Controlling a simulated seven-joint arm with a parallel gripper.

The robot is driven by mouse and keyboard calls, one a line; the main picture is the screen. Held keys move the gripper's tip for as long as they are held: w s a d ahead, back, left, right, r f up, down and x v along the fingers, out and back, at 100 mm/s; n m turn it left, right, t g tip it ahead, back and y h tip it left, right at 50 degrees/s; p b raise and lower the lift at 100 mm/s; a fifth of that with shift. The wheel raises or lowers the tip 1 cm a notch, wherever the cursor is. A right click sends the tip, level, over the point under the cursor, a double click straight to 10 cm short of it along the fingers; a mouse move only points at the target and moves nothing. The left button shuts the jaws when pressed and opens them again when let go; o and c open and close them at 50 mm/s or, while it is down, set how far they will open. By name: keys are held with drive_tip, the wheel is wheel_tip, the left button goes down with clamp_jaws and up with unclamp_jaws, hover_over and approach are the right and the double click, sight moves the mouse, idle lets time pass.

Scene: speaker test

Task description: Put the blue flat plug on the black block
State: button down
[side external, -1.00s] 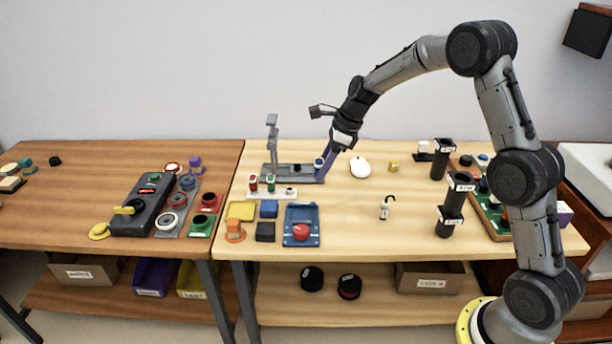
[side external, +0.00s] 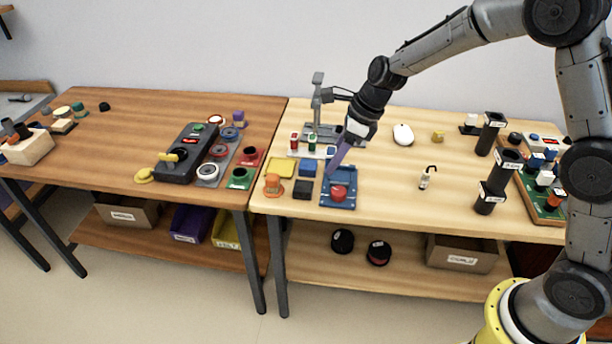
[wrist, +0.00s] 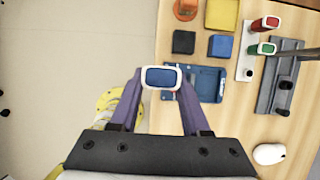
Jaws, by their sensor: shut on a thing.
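The blue flat plug (wrist: 160,77), with a white rim, is gripped between the two purple fingertips of my gripper (wrist: 161,88) in the wrist view. In the side view the plug (side external: 331,152) shows small at the tip of my gripper (side external: 330,162), held above the table. The black block (side external: 303,189) sits near the table's front edge, left of the blue tray. It also shows in the wrist view (wrist: 184,42), ahead of the held plug and apart from it.
A blue block (side external: 308,168), a yellow block (side external: 280,169) and an orange piece (side external: 273,185) stand around the black block. A blue tray (side external: 347,204) with a red button lies to its right. A white strip (wrist: 244,50) bears red and green plugs. A grey stand rises behind.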

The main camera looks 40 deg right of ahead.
drive_tip(key=w+f, duration=0.4)
drive_tip(key=w, duration=0.1)
drive_tip(key=w+a+f, duration=0.1)
drive_tip(key=w+f, duration=0.2)
drive_tip(key=shift+w+a, duration=0.1)
drive_tip(key=shift+w+f, duration=0.3)
drive_tip(key=shift+f, duration=1.55)
drive_tip(key=shift+f, duration=0.1)
drive_tip(key=shift+c, duration=1.9)
unclamp_jaws()
drive_tip(key=v, duration=1.2)
drive_tip(key=shift+r, duration=0.2)
